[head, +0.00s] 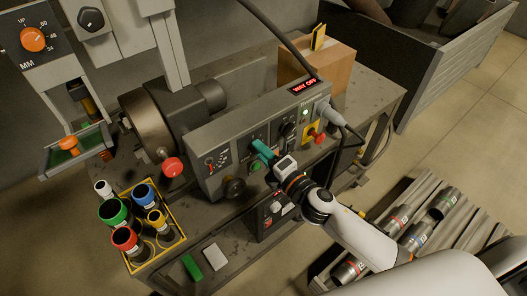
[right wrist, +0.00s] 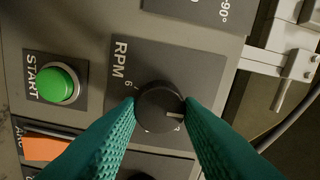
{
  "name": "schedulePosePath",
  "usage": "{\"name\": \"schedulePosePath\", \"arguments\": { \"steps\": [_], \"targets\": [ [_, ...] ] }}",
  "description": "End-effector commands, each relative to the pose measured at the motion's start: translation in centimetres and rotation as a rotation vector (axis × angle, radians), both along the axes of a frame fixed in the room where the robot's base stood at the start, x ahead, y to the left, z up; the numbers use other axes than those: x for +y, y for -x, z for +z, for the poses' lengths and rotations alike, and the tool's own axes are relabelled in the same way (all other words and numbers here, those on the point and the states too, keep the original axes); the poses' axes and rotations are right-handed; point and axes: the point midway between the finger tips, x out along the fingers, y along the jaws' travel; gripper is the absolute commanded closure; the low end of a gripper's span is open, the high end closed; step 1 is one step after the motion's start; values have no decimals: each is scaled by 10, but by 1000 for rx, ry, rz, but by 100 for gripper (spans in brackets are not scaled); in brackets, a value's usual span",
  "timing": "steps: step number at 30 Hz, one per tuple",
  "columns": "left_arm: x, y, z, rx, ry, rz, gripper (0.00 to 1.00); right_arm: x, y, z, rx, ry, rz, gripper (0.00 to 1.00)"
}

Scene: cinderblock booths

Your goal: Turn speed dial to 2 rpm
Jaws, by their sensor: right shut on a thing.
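The speed dial (right wrist: 160,107) is a round black knob on a dark plate marked RPM, on the front of the grey control box (head: 213,150). My right gripper (right wrist: 160,110) has its two teal fingers on opposite sides of the knob, shut on it. In the head view the right gripper (head: 260,148) reaches the panel from the lower right and covers the dial. In the wrist view the knob's white pointer line points right. My left gripper is not in view.
The green START button (right wrist: 58,83) and an orange switch (right wrist: 45,147) sit close to the dial. A red knob on yellow (head: 317,135) and a cable plug (head: 331,115) are at the box's right end. A yellow bin (head: 176,213) of coloured cylinders stands in front left.

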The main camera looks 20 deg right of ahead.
Motion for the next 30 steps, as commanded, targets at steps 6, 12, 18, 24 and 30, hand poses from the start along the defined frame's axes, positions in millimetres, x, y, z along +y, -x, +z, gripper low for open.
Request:
{"name": "schedulePosePath", "arguments": {
  "steps": [6,12,18,24,30],
  "targets": [
    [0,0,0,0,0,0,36,0,0,-1,1,2,2,90],
    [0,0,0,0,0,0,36,0,0,-1,1,1,1,46],
    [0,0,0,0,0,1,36,0,0,-1,1,1,0,45],
    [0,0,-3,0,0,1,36,-3,8,-2,2,1,0,45],
    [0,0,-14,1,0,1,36,-15,43,-6,5,1,1,45]
  ]
}}
